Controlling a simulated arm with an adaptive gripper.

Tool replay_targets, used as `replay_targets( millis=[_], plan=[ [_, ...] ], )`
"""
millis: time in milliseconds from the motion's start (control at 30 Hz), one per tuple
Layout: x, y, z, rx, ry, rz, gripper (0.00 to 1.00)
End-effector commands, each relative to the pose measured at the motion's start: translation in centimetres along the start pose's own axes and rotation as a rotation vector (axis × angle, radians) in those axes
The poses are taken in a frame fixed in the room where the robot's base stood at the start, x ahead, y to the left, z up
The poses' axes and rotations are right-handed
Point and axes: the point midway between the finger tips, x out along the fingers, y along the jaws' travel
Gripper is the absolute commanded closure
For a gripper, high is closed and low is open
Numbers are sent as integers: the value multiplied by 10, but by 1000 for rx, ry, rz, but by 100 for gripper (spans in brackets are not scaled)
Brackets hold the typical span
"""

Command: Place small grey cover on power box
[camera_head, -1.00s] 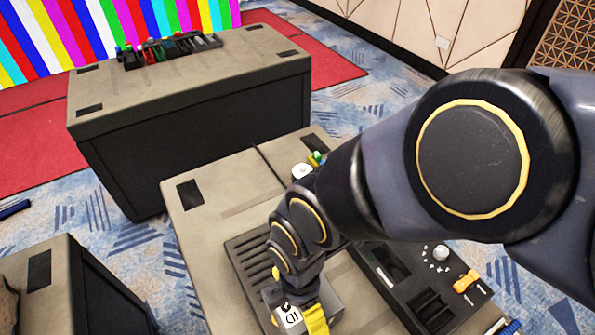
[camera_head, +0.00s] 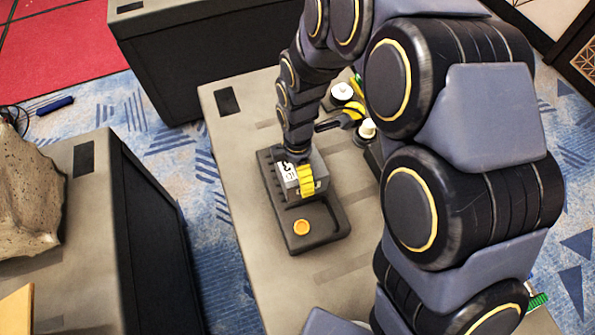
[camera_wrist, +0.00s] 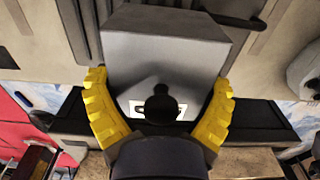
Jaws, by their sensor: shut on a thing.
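My gripper (camera_head: 299,181) points down with its yellow fingers shut on a small grey box-shaped cover (camera_head: 318,163). In the wrist view, the cover (camera_wrist: 165,50) sits between both yellow fingers (camera_wrist: 160,82).
The unit lies on a grey-brown case top (camera_head: 235,130). White round parts (camera_head: 342,92) and a yellow-black item (camera_head: 350,115) stand behind it to the right. Another case with a rock (camera_head: 25,195) is at the left. The case top left of the unit is clear.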

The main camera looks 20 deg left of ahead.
Motion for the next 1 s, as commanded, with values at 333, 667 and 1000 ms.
replay_targets(
  millis=[333, 667, 1000],
  plan=[
    [37, 4, 0, 1, 0, -3, 50],
    [39, 4, 0, 1, 0, -2, 13],
    [37, 4, 0, 1, 0, -1, 0]
  ],
)
